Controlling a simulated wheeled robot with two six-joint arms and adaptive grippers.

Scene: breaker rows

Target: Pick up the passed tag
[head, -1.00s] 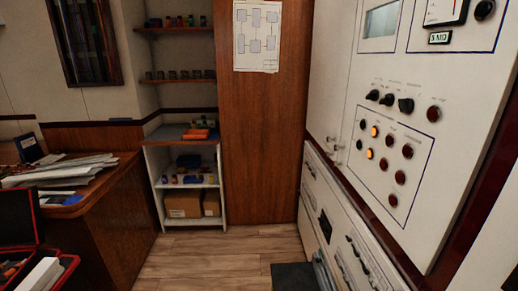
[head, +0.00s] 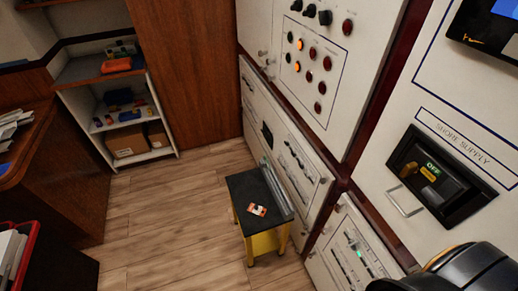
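A small white tag with an orange-red part (head: 257,210) lies on the black top of a low yellow stool-like stand (head: 248,187) in the head view. It is too small to read, so I cannot tell if it is the passed tag. A dark rounded part, which may be mine, shows at the bottom right corner. No gripper fingers show in the view.
White cabinets with a shore supply switch (head: 433,180) marked OFF stand on the right. Shelves (head: 123,118) with boxes are at the back left. A wooden desk (head: 50,165) and a red-edged case (head: 27,262) are at the left. The wooden floor (head: 165,215) between is clear.

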